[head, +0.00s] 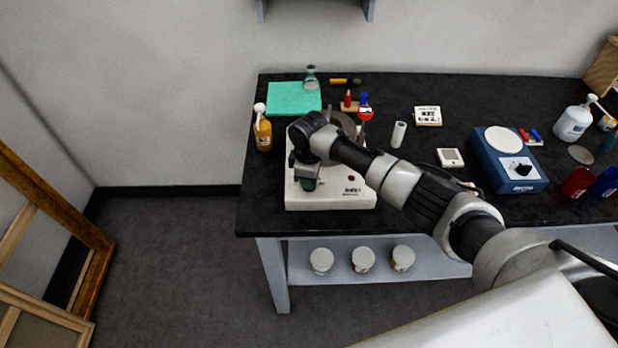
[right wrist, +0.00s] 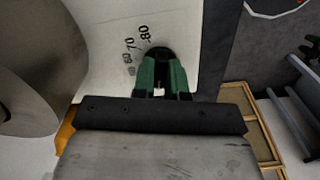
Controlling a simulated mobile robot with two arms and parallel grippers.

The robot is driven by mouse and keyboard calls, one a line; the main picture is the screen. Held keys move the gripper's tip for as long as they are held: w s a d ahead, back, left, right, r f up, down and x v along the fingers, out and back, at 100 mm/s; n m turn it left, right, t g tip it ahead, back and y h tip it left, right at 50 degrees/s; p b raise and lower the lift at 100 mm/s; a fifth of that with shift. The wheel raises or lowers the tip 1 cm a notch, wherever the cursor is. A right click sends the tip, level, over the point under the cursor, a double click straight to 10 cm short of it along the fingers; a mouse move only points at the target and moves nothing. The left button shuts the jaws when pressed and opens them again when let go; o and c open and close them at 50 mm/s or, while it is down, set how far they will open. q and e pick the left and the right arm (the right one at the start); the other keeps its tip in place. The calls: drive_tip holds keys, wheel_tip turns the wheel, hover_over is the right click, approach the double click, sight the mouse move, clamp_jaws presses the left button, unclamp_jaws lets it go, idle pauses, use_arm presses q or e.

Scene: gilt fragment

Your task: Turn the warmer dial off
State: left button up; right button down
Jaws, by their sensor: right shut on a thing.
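The warmer (head: 332,198) is a white box at the front left of the black bench. In the right wrist view, its white front (right wrist: 105,40) carries printed numbers, with 70 and 80 readable, around the dark dial (right wrist: 160,51). My right gripper (head: 308,184) is at the left part of the warmer's front. Its green fingers (right wrist: 162,72) are shut on the dial, covering most of it, so the dial's pointer cannot be read. My left gripper is not in view.
An orange pump bottle (head: 263,134) stands left of the warmer, and a teal mat (head: 293,98) lies behind it. A white cylinder (head: 398,134) and a blue scale (head: 510,172) are to the right. Lidded jars (head: 362,260) sit on the lower shelf.

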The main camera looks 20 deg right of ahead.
drive_tip(key=shift+r, duration=0.1)
drive_tip(key=c, duration=1.2)
unclamp_jaws()
drive_tip(key=shift+o, duration=0.2)
wheel_tip(320, 180, up, 11)
drive_tip(key=b, duration=0.1)
drive_tip(key=shift+b, duration=0.4)
